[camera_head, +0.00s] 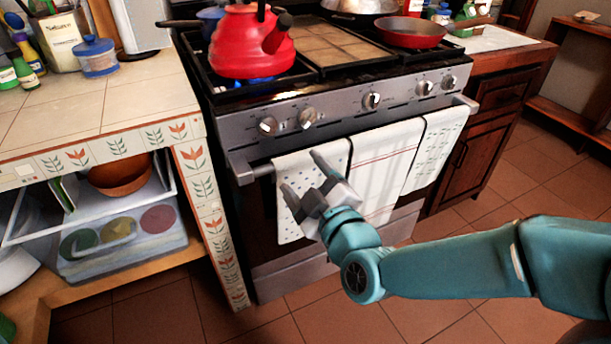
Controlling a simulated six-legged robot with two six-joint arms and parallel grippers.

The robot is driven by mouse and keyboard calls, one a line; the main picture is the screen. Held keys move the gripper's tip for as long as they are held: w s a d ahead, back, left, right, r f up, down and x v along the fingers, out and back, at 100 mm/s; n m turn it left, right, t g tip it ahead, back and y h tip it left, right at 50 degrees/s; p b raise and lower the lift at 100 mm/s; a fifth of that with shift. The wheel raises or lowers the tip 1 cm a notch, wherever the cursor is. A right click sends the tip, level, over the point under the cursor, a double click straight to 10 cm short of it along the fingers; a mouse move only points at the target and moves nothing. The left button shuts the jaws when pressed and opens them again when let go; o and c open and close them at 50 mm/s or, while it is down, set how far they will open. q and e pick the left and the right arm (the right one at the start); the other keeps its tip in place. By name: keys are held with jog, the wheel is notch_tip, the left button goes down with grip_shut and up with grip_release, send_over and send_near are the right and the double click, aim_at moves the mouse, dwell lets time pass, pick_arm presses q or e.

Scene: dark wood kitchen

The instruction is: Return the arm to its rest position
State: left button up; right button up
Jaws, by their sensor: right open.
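My right gripper (306,178) is open and empty, its two grey fingers apart. It is in front of the stove (330,118), with the towels on the oven handle behind it. My teal right arm (450,262) comes in from the right edge and reaches across the lower right of the view. I cannot tell whether the fingertips touch the nearest towel (318,165). My left gripper is out of view.
A red kettle (245,45) stands over a blue flame, and a red pan (411,32) sits at the back right. A tiled counter (110,95) with open shelves is on the left. A dark wooden cabinet (470,150) stands right of the stove. Tiled floor (540,170) is clear at right.

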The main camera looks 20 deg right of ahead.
dwell(0.4)
jog(key=s+a+f+m+g, duration=0.2)
jog(key=f+g, duration=0.7)
jog(key=f, duration=2.1)
jog(key=s+a+f+m+g+y, duration=0.2)
jog(key=s+a+f+m+g, duration=0.15)
jog(key=s+f, duration=0.45)
jog(key=s+a+f+m+g+y, duration=0.1)
jog(key=s+a+f+m+g, duration=0.1)
jog(key=s+f+m+g, duration=0.6)
notch_tip(320, 180, up, 28)
jog(key=s+n+t+p, duration=0.2)
jog(key=t+p, duration=0.1)
jog(key=p, duration=2.2)
jog(key=shift+s+d, duration=0.1)
